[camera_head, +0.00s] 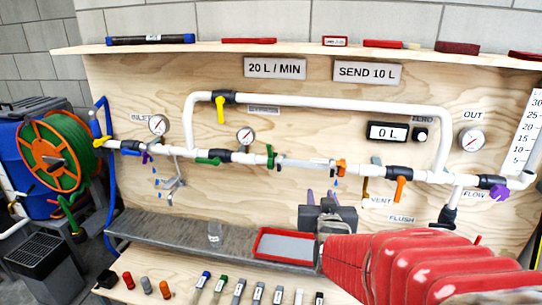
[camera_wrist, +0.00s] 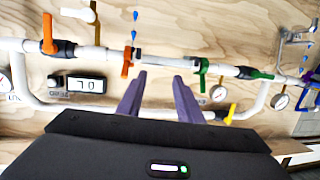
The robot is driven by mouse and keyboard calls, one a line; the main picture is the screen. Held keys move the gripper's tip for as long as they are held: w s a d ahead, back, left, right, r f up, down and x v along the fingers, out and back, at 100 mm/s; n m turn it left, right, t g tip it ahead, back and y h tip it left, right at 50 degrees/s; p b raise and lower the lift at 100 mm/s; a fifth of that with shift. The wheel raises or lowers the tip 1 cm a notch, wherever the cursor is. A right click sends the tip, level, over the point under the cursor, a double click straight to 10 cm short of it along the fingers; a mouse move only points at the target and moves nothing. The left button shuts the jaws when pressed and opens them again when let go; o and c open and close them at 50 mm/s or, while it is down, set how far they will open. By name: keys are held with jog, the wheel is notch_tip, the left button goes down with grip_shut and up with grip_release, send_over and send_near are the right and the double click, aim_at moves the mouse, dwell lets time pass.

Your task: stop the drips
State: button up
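Blue drips (camera_head: 337,183) fall from the pipe joint beside the orange valve (camera_head: 340,168); drops also show in the wrist view (camera_wrist: 135,16). More drips (camera_head: 154,170) fall at the left, near a purple handle (camera_head: 145,157). A pale pipe section (camera_head: 305,163) spans between the orange valve and a green valve (camera_head: 270,158). My gripper (camera_head: 321,198) is below this section, its two purple fingers pointing up, apart and empty. In the wrist view my gripper (camera_wrist: 158,84) also shows open, with the pipe beyond its tips.
A yellow bypass handle (camera_head: 221,110) points down. An orange handle (camera_head: 399,188) hangs at the right. The display (camera_head: 388,132) reads 0 L.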

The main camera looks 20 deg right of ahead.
jog(key=s+d+r+m+t+h, duration=0.1)
jog(key=d+h, duration=0.2)
jog(key=d, duration=0.4)
jog(key=shift+s+m+h, duration=0.15)
jog(key=shift+m+h, duration=0.15)
